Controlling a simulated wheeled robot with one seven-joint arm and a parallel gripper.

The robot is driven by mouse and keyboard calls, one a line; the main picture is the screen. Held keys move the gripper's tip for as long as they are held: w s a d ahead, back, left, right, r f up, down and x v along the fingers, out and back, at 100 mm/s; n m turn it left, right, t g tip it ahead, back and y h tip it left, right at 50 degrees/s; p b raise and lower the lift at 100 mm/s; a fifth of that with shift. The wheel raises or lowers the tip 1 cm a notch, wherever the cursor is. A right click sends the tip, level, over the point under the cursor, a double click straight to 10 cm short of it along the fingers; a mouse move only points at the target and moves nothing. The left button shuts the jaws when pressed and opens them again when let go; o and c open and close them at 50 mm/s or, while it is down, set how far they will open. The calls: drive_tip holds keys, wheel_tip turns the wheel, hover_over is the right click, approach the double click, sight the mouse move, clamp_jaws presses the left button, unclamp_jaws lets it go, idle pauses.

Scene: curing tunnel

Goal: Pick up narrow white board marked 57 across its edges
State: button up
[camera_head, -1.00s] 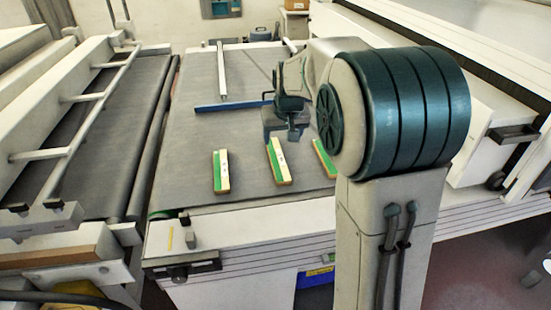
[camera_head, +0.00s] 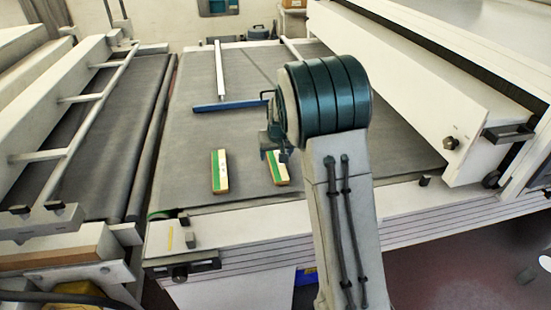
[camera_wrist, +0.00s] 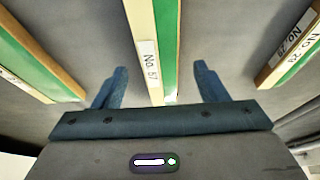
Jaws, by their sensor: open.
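The board marked "No. 57" (camera_wrist: 154,40) is a narrow block with a green stripe, a cream side and a white label. In the wrist view it runs from the top edge down between the two fingers. In the head view the middle board (camera_head: 279,176) lies on the grey belt, its upper part hidden by my gripper (camera_head: 276,154). My gripper (camera_wrist: 160,86) is open, with one finger on each side of the board and a gap to both. I cannot tell how high the fingers are above the belt.
A similar board (camera_head: 219,172) lies to the left; another (camera_wrist: 290,52) shows at the wrist view's right, its label hard to read. A blue bar (camera_head: 228,106) lies across the belt (camera_head: 200,135) farther back. A white housing (camera_head: 400,80) stands at the right.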

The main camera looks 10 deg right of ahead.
sight(275, 160)
drive_tip(key=shift+x, duration=1.25)
drive_tip(key=shift+w, duration=0.1)
drive_tip(key=c, duration=1.1)
drive_tip(key=shift+r, duration=0.1)
